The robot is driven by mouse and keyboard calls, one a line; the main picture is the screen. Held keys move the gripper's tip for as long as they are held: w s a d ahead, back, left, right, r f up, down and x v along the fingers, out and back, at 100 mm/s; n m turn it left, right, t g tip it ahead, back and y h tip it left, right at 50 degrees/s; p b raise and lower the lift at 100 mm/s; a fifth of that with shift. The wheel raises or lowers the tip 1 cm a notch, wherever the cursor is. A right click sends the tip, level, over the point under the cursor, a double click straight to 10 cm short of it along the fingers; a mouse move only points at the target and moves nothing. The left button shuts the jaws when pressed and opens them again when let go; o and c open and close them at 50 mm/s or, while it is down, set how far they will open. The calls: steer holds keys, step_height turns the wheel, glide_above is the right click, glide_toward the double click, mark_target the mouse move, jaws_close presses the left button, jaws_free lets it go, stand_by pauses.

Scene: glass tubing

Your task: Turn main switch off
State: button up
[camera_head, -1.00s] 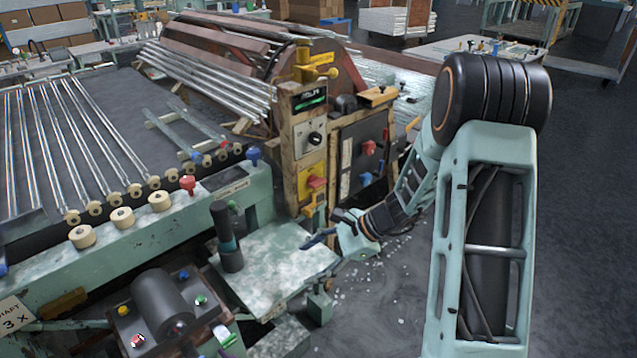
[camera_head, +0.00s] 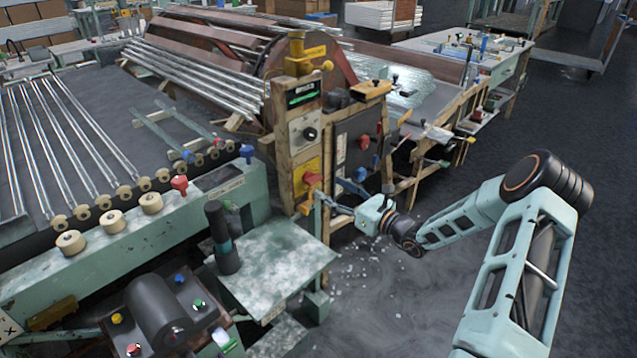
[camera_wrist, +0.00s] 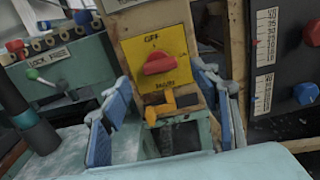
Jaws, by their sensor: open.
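The main switch is a red knob (camera_wrist: 160,64) on a yellow plate (camera_wrist: 155,40) marked OFF at the top, with a smaller blurred word below. Its handle lies roughly sideways. In the head view the red knob (camera_head: 312,178) sits low on the wooden control post. My gripper (camera_head: 334,193) is open and empty, just right of the switch and close to the post. In the wrist view its two blue fingers are spread either side of the plate's lower part, and the gripper (camera_wrist: 162,98) is apart from the knob.
A yellow handle (camera_wrist: 160,108) juts out just below the switch plate. Right of the post is a dark panel (camera_head: 358,140) with red and blue knobs. A green worktable (camera_head: 275,262) with a dark upright cylinder (camera_head: 223,237) stands at the left. Open floor lies to the right.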

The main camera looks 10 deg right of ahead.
mark_target(317, 181)
steer(key=x, duration=0.6)
steer(key=shift+s, duration=0.1)
steer(key=shift+c, duration=0.7)
steer(key=c, duration=1)
